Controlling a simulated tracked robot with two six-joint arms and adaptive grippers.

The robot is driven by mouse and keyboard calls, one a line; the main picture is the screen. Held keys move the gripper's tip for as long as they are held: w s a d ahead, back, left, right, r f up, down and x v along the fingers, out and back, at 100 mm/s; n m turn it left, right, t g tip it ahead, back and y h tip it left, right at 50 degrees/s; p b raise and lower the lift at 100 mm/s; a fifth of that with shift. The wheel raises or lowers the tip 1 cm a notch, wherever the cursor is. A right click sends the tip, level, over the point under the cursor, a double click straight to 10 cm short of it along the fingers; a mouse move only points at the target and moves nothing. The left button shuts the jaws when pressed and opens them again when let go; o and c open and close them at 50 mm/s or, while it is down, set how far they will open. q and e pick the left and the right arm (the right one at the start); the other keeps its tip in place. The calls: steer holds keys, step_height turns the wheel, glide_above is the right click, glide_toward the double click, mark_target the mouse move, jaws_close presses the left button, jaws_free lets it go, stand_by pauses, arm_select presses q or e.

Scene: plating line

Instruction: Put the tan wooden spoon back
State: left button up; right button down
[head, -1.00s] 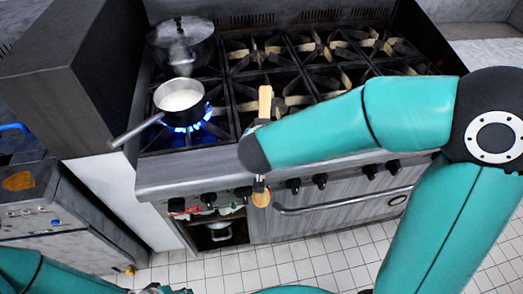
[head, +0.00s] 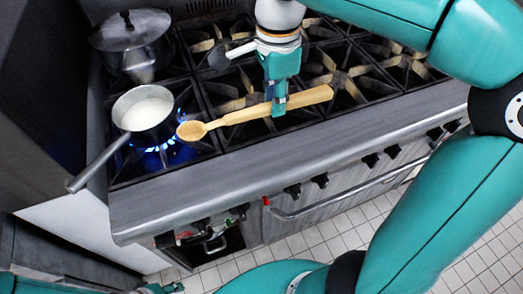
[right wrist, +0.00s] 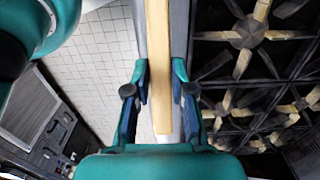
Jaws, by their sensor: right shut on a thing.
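The tan wooden spoon (head: 255,112) is held nearly level above the front of the stove, its bowl toward the left and its handle toward the right. My right gripper (head: 279,108) is shut on its handle from above. In the right wrist view the handle (right wrist: 158,60) runs between the two fingers of the right gripper (right wrist: 160,85). The spoon's bowl is close to the right side of a saucepan (head: 146,114) of white liquid, which stands over a blue flame. Only a small part of my left gripper (head: 160,288) shows at the bottom left edge; its jaws are unclear.
A lidded grey pot (head: 132,42) stands on the burner behind the saucepan. The saucepan's handle (head: 98,167) sticks out past the stove front at left. Several burner grates (head: 340,72) to the right hold no pots. Knobs line the stove front.

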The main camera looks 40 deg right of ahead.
glide_above(268, 160)
step_height(268, 160, down, 14)
steer(key=shift+r+b, duration=0.15)
steer(key=shift+b, duration=0.2)
step_height(268, 160, down, 4)
steer(key=shift+f, duration=0.15)
steer(key=c, duration=1)
jaws_free()
step_height(268, 160, up, 12)
steer(key=shift+a+r, duration=0.1)
